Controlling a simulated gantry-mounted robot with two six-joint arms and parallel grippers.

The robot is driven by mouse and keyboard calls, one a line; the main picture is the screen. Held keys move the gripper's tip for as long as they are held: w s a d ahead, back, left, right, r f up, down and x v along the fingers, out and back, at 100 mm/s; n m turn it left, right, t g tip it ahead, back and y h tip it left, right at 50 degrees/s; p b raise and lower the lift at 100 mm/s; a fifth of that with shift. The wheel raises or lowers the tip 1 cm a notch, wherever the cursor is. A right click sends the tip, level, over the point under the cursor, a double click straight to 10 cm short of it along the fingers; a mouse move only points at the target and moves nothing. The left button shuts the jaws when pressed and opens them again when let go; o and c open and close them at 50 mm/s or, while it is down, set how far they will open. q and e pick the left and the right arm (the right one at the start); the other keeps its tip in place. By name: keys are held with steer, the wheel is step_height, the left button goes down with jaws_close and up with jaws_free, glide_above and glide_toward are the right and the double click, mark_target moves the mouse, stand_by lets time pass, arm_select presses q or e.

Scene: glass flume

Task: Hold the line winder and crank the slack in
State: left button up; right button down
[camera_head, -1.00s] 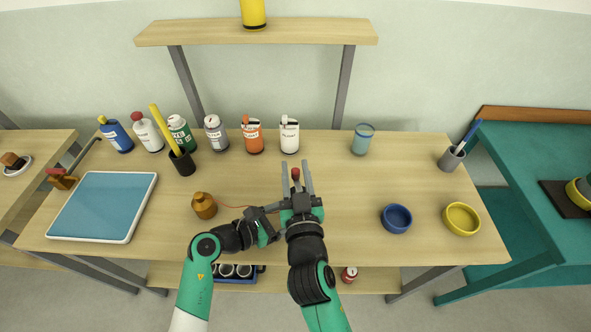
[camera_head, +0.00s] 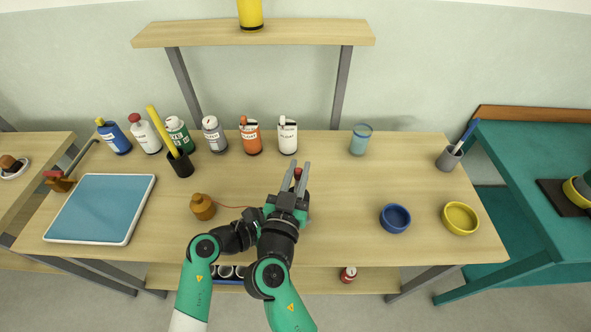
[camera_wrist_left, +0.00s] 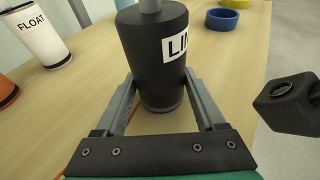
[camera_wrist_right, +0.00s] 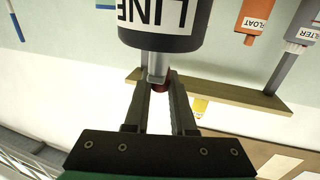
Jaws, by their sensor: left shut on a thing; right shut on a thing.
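The line winder is a black cylinder labelled "LINE" (camera_wrist_left: 155,50) in the left wrist view, upright on the table; it also shows in the right wrist view (camera_wrist_right: 165,35). My left gripper (camera_wrist_left: 163,95) is shut on its lower body, one finger on each side. The crank is a grey shaft with a red knob (camera_wrist_right: 161,80). My right gripper (camera_wrist_right: 158,88) is shut on this knob, which also shows between the fingertips in the head view (camera_head: 298,173). There, my right arm hides the winder body and left fingers. A thin red line (camera_head: 232,206) runs to a brown bottle-shaped thing (camera_head: 203,207).
Labelled bottles stand along the back, including a white one (camera_head: 287,136) and an orange one (camera_head: 250,136). A blue tray (camera_head: 101,208) lies left. A blue bowl (camera_head: 395,218) and yellow bowl (camera_head: 460,218) stand right. The table between knob and bowls is clear.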

steer(key=shift+s+d+f+m+h, duration=0.15)
steer(key=shift+m+h, duration=0.15)
steer(key=shift+h, duration=0.2)
steer(key=c, duration=0.7)
jaws_free()
